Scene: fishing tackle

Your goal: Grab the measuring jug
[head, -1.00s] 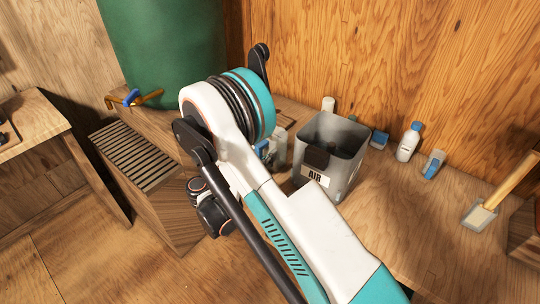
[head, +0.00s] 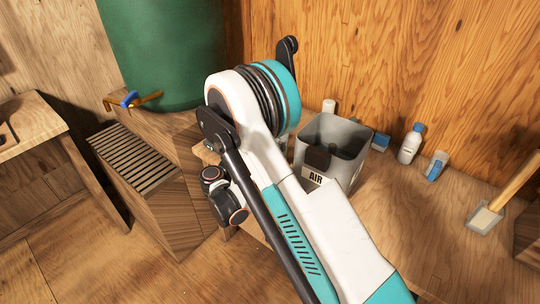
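I cannot make out a measuring jug for certain in the head view; my arm covers part of the bench where one could stand. My raised arm crosses the middle of the view, and its bent joint stands in front of the bench's left part. My gripper does not show clearly; it is hidden behind or below my arm, so its fingers and anything in them cannot be seen.
A grey open bin (head: 350,135) labelled AIR stands right beside my arm. Behind and right of it are a white bottle (head: 410,145), a blue-and-white item (head: 436,165) and a wooden-handled tool (head: 485,217). A green barrel (head: 165,50) stands left, by a slatted box (head: 135,158).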

